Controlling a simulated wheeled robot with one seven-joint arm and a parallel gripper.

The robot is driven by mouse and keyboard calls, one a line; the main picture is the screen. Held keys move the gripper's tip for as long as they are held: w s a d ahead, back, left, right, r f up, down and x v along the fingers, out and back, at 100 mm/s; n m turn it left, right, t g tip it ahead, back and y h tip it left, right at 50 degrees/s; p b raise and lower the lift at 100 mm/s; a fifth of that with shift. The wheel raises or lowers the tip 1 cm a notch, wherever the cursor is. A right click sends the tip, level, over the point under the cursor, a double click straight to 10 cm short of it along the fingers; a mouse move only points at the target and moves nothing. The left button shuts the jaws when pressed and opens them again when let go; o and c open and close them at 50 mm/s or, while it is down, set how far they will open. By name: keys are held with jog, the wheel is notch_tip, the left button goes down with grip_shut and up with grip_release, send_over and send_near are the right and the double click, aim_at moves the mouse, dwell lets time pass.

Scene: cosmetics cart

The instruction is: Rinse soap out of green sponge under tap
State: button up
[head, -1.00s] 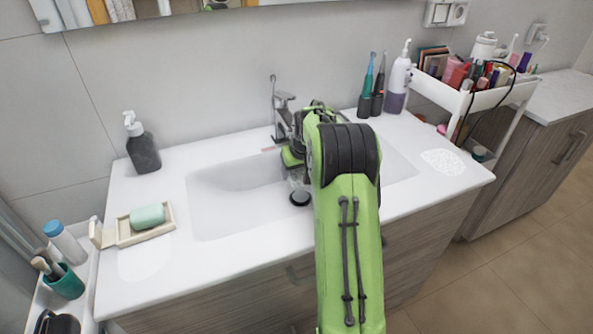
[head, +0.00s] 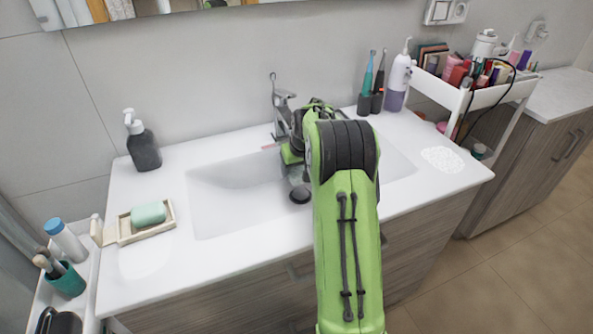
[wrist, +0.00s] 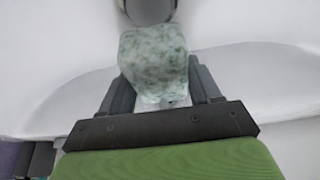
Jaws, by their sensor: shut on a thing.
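My gripper is shut on the green sponge (wrist: 154,62), which looks pale and mottled with whitish soap in the wrist view. The gripper (wrist: 158,88) has a dark finger on each side of it. The round dark end of the tap (wrist: 148,8) is just beyond the sponge at the top of the wrist view. In the head view the tap (head: 283,108) stands at the back of the sink. My arm reaches over the sink (head: 235,200) and hides the sponge. I cannot tell whether water is running.
A soap dish (head: 126,230) with a green bar (head: 148,213) sits on the left counter. A dark soap bottle (head: 142,148) stands at the back left. Electric toothbrushes (head: 372,90) and a lotion bottle (head: 398,80) stand at the back right. A white foamy patch (head: 443,159) lies on the right counter.

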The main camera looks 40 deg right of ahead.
jog(key=shift+s+a+f+b, duration=0.15)
jog(key=shift+s+a+b, duration=0.8)
jog(key=shift+b, duration=0.15)
jog(key=shift+s+a+b, duration=1.45)
jog(key=shift+s+a, duration=0.3)
jog(key=shift+a, duration=0.15)
jog(key=shift+a+r, duration=0.1)
jog(key=shift+r, duration=0.1)
jog(key=s+a+r+p, duration=0.1)
jog(key=s+a+r, duration=0.2)
jog(key=r, duration=0.1)
jog(key=shift+s+a, duration=0.25)
jog(key=shift+a, duration=0.05)
